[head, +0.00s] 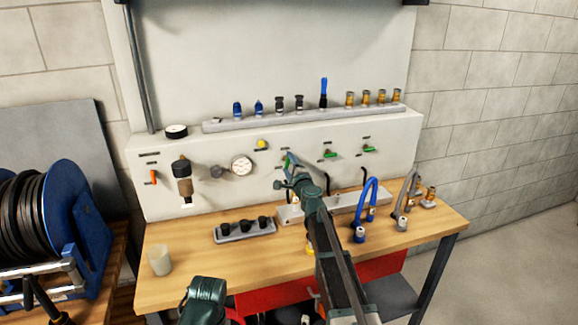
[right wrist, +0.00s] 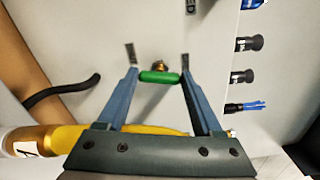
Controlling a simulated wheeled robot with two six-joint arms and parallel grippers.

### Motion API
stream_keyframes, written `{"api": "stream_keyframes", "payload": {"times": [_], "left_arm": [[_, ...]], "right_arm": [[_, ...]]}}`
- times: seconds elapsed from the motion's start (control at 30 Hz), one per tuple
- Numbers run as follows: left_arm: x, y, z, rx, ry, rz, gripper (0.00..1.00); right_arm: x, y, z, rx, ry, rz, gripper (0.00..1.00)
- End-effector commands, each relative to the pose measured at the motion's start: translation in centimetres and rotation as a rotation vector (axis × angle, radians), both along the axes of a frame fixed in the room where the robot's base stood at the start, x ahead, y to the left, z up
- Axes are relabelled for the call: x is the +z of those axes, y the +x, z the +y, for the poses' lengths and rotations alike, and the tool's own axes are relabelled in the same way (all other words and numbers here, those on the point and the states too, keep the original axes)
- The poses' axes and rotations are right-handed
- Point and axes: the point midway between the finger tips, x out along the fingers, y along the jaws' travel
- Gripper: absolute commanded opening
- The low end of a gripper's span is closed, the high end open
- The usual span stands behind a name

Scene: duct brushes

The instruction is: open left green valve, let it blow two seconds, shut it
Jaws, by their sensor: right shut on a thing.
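The left green valve sits on the grey panel; its handle shows in the right wrist view (right wrist: 158,77) as a short green bar with a brass stem behind it. In the head view it is mostly hidden by my right gripper (head: 290,163). My right gripper (right wrist: 159,72) is shut on the green handle, one blue-grey finger at each end. The bar runs from fingertip to fingertip. Two other green valves, the middle one (head: 330,155) and the right one (head: 369,149), stand apart to the right.
The panel also carries a gauge (head: 242,166), an orange lever (head: 153,177) and a brown-bowled filter (head: 183,180). A ledge (head: 215,126) above holds several fittings. On the bench stand a black-fitting tray (head: 230,236), a white cup (head: 160,260) and a blue hose loop (head: 370,190).

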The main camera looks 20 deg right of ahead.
Motion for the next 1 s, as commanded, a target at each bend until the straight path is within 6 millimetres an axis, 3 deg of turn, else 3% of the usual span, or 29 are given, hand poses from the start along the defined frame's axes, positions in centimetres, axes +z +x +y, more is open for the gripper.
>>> {"api": "stream_keyframes", "payload": {"times": [0.4, 0.97, 1.0], "left_arm": [[-0.08, 0.00, 0.00, 0.000, 0.000, 0.000, 0.71], [-0.10, 0.00, 0.00, 0.000, 0.000, 0.000, 0.71], [-0.10, 0.00, 0.00, 0.000, 0.000, 0.000, 0.71]], "right_arm": [[-0.09, -0.08, 0.08, 0.001, -0.168, -0.006, 0.12], [-0.10, -0.11, 0.11, 0.002, -0.190, -0.007, 0.12], [-0.10, -0.11, 0.11, 0.002, -0.190, -0.007, 0.75]]}}
